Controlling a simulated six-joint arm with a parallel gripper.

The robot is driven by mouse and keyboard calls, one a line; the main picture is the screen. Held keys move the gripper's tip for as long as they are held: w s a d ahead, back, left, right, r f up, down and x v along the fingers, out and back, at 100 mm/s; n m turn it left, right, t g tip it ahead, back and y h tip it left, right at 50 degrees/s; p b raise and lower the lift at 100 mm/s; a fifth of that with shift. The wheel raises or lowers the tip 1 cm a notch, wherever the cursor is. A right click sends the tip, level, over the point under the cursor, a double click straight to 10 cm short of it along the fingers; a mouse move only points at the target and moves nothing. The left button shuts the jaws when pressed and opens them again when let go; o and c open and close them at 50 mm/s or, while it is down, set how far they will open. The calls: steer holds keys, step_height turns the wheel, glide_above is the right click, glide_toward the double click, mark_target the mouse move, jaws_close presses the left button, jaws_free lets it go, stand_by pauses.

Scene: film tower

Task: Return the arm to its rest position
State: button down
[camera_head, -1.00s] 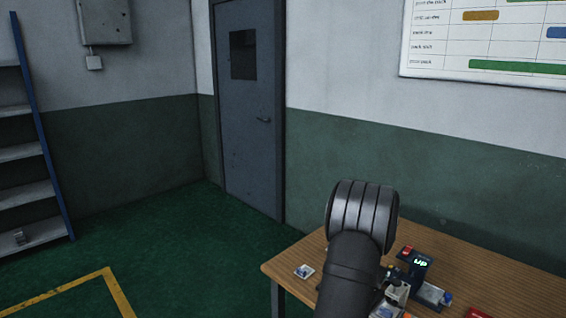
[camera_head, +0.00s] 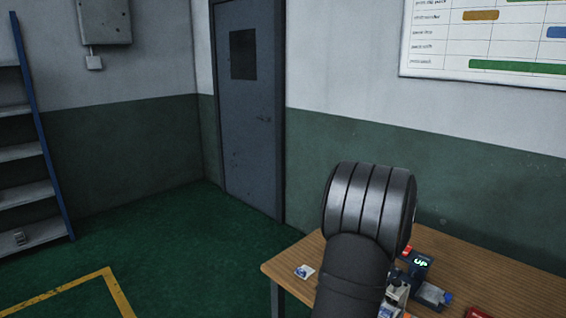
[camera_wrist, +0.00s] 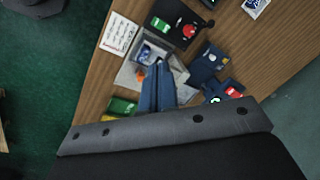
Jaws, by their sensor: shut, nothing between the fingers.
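My arm (camera_head: 368,205) rises in front of the wooden table (camera_head: 490,262) in the head view, and its dark upper joint hides part of the tabletop. In the wrist view my gripper (camera_wrist: 158,72) has its blue fingers together, with nothing between them. They point over a grey tray (camera_wrist: 126,75) with small blue, white and orange items in it. The picture does not show how high the fingers are above the tray. The fingers are hidden behind the arm in the head view.
A device with a green "UP" display (camera_head: 421,262) stands on the table. A small card (camera_head: 305,271) lies near the left table edge. The floor left is open.

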steer(key=r+m, duration=0.1)
steer(key=m, duration=0.1)
steer(key=s+r+m, duration=0.1)
steer(key=r+m, duration=0.1)
steer(key=s+r+m, duration=0.1)
steer(key=m, duration=0.1)
steer(key=shift+s+r+t, duration=0.15)
steer(key=shift+r+t, duration=0.1)
steer(key=shift+t, duration=0.05)
steer(key=c, duration=2.2)
jaws_free()
steer(key=c, duration=1.1)
jaws_free()
steer(key=o, duration=0.4)
steer(key=shift+a+r, duration=0.2)
steer(key=shift+a, duration=0.05)
steer(key=o, duration=0.7)
steer(key=shift+s+a+r+m+g+h, duration=0.2)
steer(key=shift+a+r+m+h, duration=0.1)
steer(key=shift+a+r, duration=0.25)
steer(key=shift+s+a+r+m+g+h, duration=0.1)
steer(key=shift+a+r+m+g+h, duration=0.15)
steer(key=shift+a+r, duration=0.25)
step_height(320, 180, up, 4)
steer(key=s+a+m+h, duration=0.1)
steer(key=a+m+h, duration=0.2)
steer(key=s+x, duration=0.1)
steer(key=x, duration=0.8)
steer(key=shift+d+f+g, duration=0.3)
steer(key=shift+f+g, duration=0.05)
